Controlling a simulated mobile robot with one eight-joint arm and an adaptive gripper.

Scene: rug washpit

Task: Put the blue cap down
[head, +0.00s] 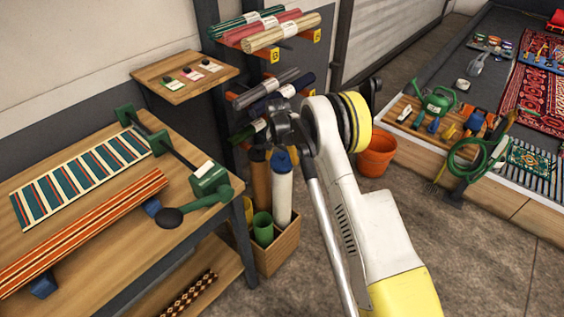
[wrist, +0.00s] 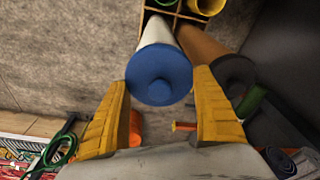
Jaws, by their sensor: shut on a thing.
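The blue cap (wrist: 160,75) is round with a raised knob and fills the space between my yellow fingertips in the wrist view. My gripper (wrist: 161,86) is shut on it, one finger on either side. A white tube (wrist: 160,32) shows behind the cap, in line with it. In the head view the blue cap (head: 281,161) shows at the top of the upright white tube (head: 282,195). I cannot tell whether the cap is seated or just above the tube. My fingers cannot be made out in the head view.
The wooden crate (head: 276,252) also holds a brown tube (head: 261,185) and green tubes. A workbench (head: 100,225) stands at left; racks of rolls (head: 270,40) are above. An orange bucket (head: 377,154) is at right. Open floor (head: 480,265) lies at front right.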

